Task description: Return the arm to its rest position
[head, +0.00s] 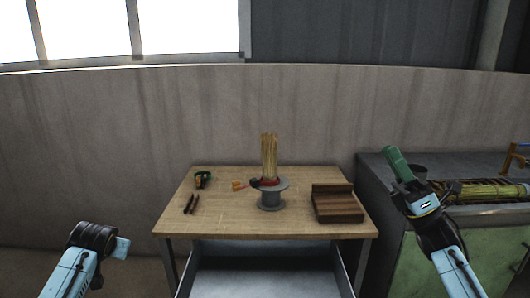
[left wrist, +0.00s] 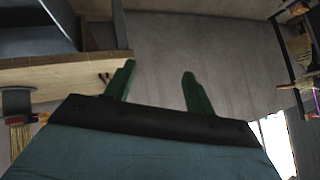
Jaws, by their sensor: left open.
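My left arm (head: 85,262) is low at the left in the head view, in front of and left of the wooden table (head: 225,222), clear of it. In the left wrist view my left gripper (left wrist: 159,68) is open, with nothing between its green fingers. My right gripper (head: 396,162) is raised to the right of the table, in front of the grey side bench. Its green fingers point up and slightly left. They overlap in this view, so I cannot tell if they are open or shut.
On the table stand a grey spool (head: 271,198) with an upright straw bundle (head: 269,157) at it and a brown stepped block (head: 337,204). A bench (head: 385,182) holds a lying straw bundle (head: 482,192).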

